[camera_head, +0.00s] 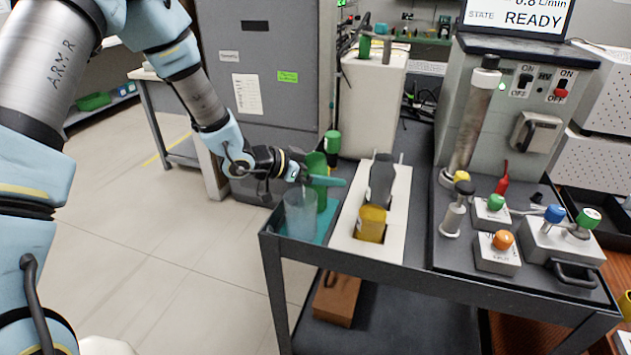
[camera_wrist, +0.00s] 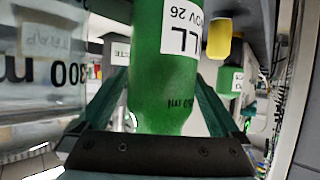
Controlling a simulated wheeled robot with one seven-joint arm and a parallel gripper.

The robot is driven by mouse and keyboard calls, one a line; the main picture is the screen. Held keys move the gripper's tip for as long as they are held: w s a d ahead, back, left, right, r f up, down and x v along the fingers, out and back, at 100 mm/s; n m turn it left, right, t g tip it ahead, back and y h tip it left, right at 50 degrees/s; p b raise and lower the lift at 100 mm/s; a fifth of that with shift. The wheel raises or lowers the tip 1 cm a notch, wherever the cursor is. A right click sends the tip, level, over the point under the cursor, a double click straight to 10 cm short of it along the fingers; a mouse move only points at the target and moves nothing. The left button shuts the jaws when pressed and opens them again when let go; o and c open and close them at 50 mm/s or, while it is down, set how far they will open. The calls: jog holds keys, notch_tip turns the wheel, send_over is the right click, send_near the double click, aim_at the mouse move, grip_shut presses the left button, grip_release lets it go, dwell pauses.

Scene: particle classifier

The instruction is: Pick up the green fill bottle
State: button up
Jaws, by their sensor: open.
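The green fill bottle (camera_head: 321,202) stands at the left end of the cart, behind a clear beaker (camera_head: 299,216). My gripper (camera_head: 322,181) is level with the bottle's middle, and a teal finger crosses in front of it. My open gripper (camera_wrist: 158,90) has one finger on each side of the bottle. I cannot tell whether either finger touches it. The beaker (camera_wrist: 45,75) shows close on the left there.
A white holder (camera_head: 348,240) with a yellow container (camera_head: 371,223) and a dark grey container (camera_head: 381,180) is right of the bottle. Valve blocks (camera_head: 497,255) sit at the cart's right. Open floor (camera_head: 150,260) lies left.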

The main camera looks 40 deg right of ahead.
jog(key=shift+c, duration=0.2)
grip_shut()
dwell(0.6)
